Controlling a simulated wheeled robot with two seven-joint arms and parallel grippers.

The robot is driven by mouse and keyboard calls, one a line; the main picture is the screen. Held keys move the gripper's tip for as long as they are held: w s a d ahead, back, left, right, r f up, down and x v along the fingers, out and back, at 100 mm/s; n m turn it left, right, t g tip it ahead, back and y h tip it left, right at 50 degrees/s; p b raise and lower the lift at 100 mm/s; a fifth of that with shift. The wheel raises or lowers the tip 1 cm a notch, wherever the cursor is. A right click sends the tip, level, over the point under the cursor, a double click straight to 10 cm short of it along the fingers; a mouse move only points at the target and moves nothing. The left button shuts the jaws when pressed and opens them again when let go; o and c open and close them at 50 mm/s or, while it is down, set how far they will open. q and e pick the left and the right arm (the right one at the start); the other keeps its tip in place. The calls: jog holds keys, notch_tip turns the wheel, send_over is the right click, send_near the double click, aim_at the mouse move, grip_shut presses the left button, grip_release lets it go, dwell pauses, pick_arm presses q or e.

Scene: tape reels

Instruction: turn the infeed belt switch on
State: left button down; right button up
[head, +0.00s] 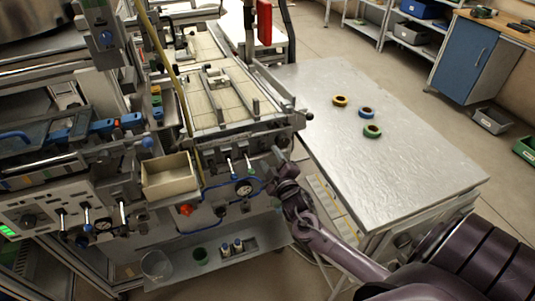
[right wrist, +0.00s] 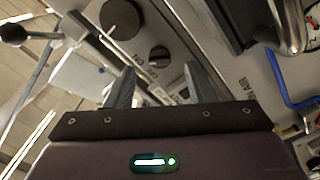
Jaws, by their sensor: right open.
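My right gripper (head: 272,163) is at the front panel of the machine, beside the right end of its conveyor. In the right wrist view the gripper (right wrist: 160,70) is open, with its two fingers apart and nothing held. A small dark rotary knob (right wrist: 159,56) shows in the gap between the fingertips; I cannot tell whether they touch it. A larger dark round knob (right wrist: 122,18) is further up and left. Lettering including "ON" shows near the knobs, but I cannot read which is the infeed belt switch. In the head view the knobs are hidden or too small. My left gripper is out of view.
A metal table (head: 400,155) at the right holds a yellow reel (head: 340,101), a blue reel (head: 366,112) and a green reel (head: 372,131). A beige bin (head: 170,177), a blue hose (head: 222,183) and levers (head: 248,162) are on the machine front, left of the gripper.

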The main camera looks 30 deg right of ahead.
jog(key=shift+v, duration=1.9)
jog(key=shift+a, duration=0.1)
